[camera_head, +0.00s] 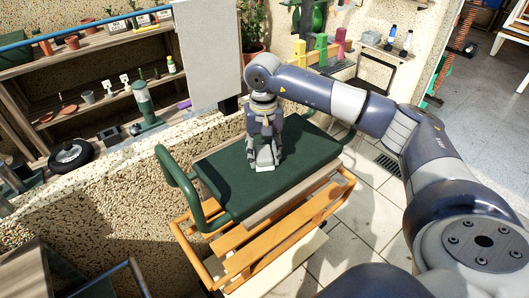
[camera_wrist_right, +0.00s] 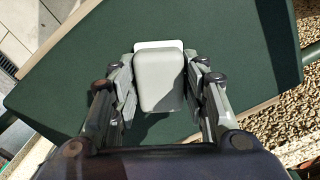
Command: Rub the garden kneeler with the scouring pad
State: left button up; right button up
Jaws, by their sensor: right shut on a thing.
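The garden kneeler (camera_head: 222,187) is a dark green padded board with green tubular side handles. It lies flat on an orange wooden bench, and its green pad fills much of the right wrist view (camera_wrist_right: 225,40). My right gripper (camera_head: 264,160) points down over the middle of the pad. In the right wrist view my right gripper (camera_wrist_right: 160,95) is shut on a pale grey-white block, the scouring pad (camera_wrist_right: 160,80). The scouring pad (camera_head: 265,165) appears at or just above the green surface; contact is hard to tell. My left gripper is not in view.
The orange slatted bench (camera_head: 270,240) supports the kneeler. A rough stone wall (camera_head: 85,225) runs along the left, with shelves of pots (camera_head: 88,97) and a wheel (camera_head: 70,155) behind. A grey panel (camera_head: 208,50) hangs behind the kneeler. Tiled floor (camera_head: 345,260) lies to the right.

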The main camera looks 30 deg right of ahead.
jog(key=shift+d+r+p, duration=0.1)
jog(key=shift+r+p, duration=1.4)
jog(key=shift+r, duration=1.5)
jog(key=shift+r+p, duration=0.8)
jog(key=shift+r, duration=0.75)
jog(key=shift+f, duration=0.1)
